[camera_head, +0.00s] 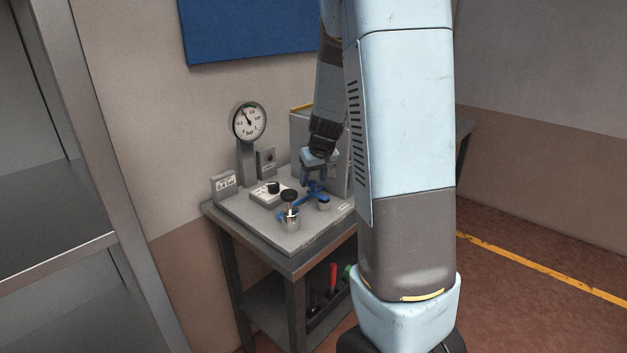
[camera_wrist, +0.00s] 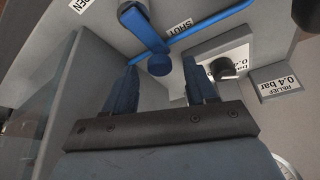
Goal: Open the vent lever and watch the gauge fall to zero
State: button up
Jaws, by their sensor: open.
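The blue vent lever (camera_head: 300,203) is on the grey bench panel in the head view. A round blue end shows between my fingertips in that view; contact cannot be told. My gripper (camera_head: 314,174) is open, pointing down above the panel; it also shows in the wrist view (camera_wrist: 160,66). The round gauge (camera_head: 249,121) stands on a post behind the panel. Its dark needle points up and slightly left, above zero; the exact reading is too small.
A grey upright board is behind my gripper. A grey shelf (camera_head: 60,260) stands at the left. My arm hides the bench's right side.

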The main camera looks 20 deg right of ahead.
jog(key=shift+w+f, duration=0.2)
jog(key=shift+f, duration=0.4)
jog(key=c, duration=1)
jog(key=shift+c, duration=0.2)
